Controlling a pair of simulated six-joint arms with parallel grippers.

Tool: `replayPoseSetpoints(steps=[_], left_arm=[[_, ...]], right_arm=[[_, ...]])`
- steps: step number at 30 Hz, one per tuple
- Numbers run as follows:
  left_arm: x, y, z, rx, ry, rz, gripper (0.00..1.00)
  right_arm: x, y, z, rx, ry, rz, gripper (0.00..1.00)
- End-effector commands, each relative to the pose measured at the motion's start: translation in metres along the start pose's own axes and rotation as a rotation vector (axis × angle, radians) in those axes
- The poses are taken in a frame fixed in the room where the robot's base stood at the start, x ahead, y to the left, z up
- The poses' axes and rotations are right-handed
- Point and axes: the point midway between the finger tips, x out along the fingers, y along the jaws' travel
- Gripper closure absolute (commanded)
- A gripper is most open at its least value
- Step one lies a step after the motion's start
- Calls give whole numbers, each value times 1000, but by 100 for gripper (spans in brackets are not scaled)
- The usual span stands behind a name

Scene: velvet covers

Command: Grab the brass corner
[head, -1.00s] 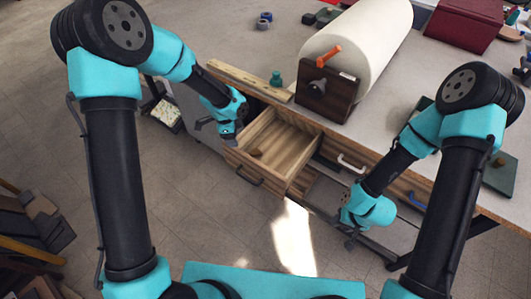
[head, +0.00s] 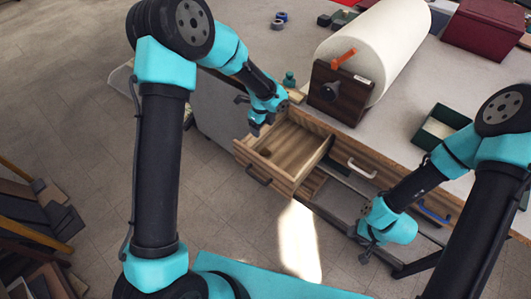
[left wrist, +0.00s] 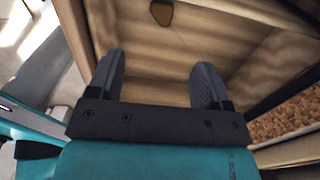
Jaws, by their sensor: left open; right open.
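A small brown piece, likely the brass corner (head: 265,152), lies on the floor of the open wooden drawer (head: 309,158). It also shows near the top edge of the left wrist view (left wrist: 161,12), dark with a lighter rim. My left gripper (head: 258,124) is over the left end of the drawer. In the left wrist view its two fingers (left wrist: 160,75) are spread apart with nothing between them, and the brown piece lies beyond the fingertips. My right gripper (head: 367,248) is open and empty, low in front of the closed drawers at the right.
A white roll (head: 372,45) in a wooden holder with an orange handle stands on the bench. A green tray (head: 441,126) and a dark red box (head: 487,28) are further right. The drawer's walls surround the brown piece. Cork-like material (left wrist: 285,118) shows beside the drawer.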

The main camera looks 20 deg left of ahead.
Motion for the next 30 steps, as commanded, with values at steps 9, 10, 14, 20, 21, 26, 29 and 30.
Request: replayPoseSetpoints(steps=[9, 10, 14, 20, 21, 26, 29, 30], left_arm=[[56, 1, 0, 1, 1, 4, 28], [62, 1, -1, 0, 1, 4, 28], [82, 1, 0, 0, 1, 4, 28], [97, 0, -1, 0, 0, 0, 28], [97, 0, -1, 0, 0, 0, 28], [97, 0, -1, 0, 0, -1, 28], [97, 0, -1, 0, 0, 0, 28], [98, 0, -1, -1, 0, 0, 28]], right_arm=[[0, 0, 0, 0, 0, 0, 57], [0, 0, 0, 0, 0, 0, 57], [0, 0, 0, 0, 0, 0, 57], [0, 0, 0, 0, 0, 0, 57], [0, 0, 0, 0, 0, 0, 57], [0, 0, 0, 0, 0, 0, 57], [0, 0, 0, 0, 0, 0, 57], [0, 0, 0, 0, 0, 0, 57]])
